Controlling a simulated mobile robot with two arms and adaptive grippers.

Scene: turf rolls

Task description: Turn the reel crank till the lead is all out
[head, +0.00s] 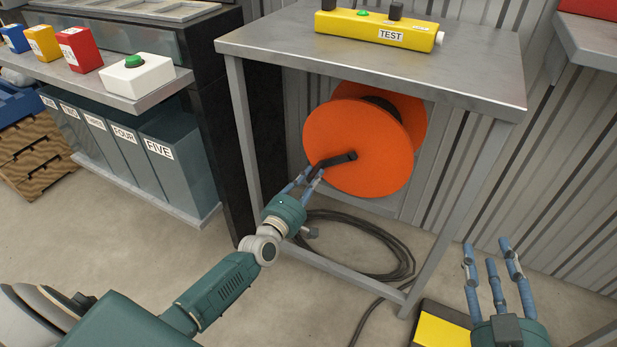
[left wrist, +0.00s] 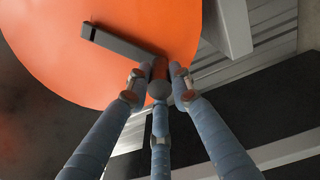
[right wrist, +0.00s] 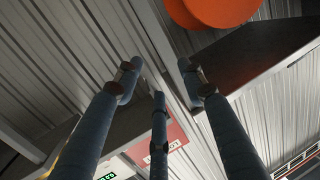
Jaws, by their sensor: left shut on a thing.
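The orange reel (head: 360,135) is mounted under the grey metal table, its disc facing me. Its dark crank (head: 343,158) runs from the hub to the lower left; in the left wrist view the crank arm (left wrist: 118,42) ends in a handle (left wrist: 160,70). My left gripper (head: 313,176) is shut on that handle. The dark lead (head: 400,268) lies in loose loops on the floor below the reel. Something dark shows between the reel's discs; how much lead is there I cannot tell. My right gripper (head: 490,250) is open and empty, right of the table's front leg.
The table (head: 450,75) bears a yellow TEST box (head: 375,30). Its front leg (head: 445,210) stands between my two grippers. A bench with a white green-button box (head: 137,77) and labelled bins (head: 170,160) stands at left. A black and yellow thing (head: 440,328) lies near my right gripper.

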